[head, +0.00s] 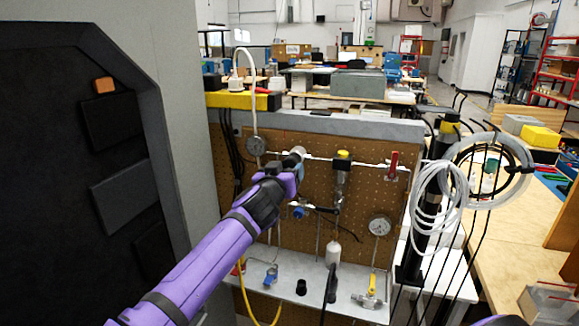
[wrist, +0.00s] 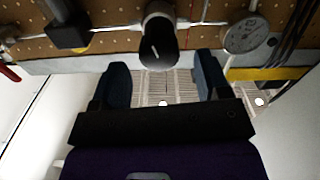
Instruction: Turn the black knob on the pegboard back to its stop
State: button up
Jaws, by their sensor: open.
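The black knob (wrist: 158,48) shows in the wrist view on a metal fitting of the pipe along the pegboard (wrist: 105,42). Nothing is between the fingers. In the head view my gripper (head: 285,168) is close to the pegboard (head: 265,198), by the pale pipe fitting, and the arm hides most of the knob there.
A round dial gauge (wrist: 246,34) sits beside the knob. A red-handled valve (head: 393,163), a lower gauge (head: 379,225) and a blue knob (head: 298,213) are also on the board. Coiled white tubing (head: 437,200) hangs at the right. A grey shelf (head: 255,276) runs below.

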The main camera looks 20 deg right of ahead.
aim_at(290, 165)
jog(key=shift+x, duration=1.8)
jog(key=c, duration=0.9)
